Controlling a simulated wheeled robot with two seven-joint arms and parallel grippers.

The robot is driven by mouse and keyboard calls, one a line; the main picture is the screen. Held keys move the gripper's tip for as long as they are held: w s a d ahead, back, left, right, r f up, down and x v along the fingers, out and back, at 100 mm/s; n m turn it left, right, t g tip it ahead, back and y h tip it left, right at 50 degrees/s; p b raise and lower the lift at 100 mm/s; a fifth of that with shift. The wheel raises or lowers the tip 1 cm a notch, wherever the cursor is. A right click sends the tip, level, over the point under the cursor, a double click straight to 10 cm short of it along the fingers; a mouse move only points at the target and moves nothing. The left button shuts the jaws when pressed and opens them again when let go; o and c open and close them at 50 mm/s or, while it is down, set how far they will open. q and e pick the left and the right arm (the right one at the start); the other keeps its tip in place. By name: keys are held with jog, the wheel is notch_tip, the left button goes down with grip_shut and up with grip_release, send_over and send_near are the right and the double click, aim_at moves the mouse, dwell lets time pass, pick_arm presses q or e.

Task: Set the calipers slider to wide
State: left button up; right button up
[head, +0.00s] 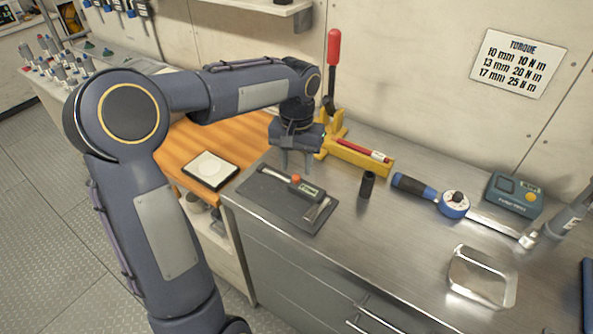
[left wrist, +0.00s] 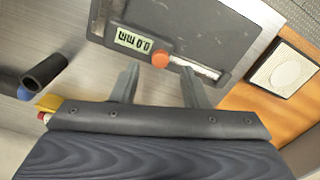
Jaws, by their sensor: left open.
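The calipers (head: 308,190) lie on a dark grey mat (head: 266,198) at the left end of the steel bench. They have a small display and an orange knob (head: 295,179) on the slider. In the left wrist view the display (left wrist: 134,41) reads 0.0 mm, and the orange knob shows there too (left wrist: 160,59). My left gripper (head: 296,168) is open and empty, pointing down just behind the calipers. In the left wrist view its two fingers (left wrist: 160,86) stand apart, with the knob between and just beyond their tips. My right gripper does not show.
A black socket (head: 367,184) stands right of the mat. A yellow fixture (head: 362,158) with a red-handled lever is behind. A blue-handled torque wrench (head: 454,205), teal tester (head: 514,194) and metal tray (head: 482,277) lie to the right. A white-topped square pad (head: 210,170) rests on the wooden top.

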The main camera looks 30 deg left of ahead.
aim_at(296, 175)
pick_arm(q)
jog(key=shift+f, duration=1.55)
grip_shut()
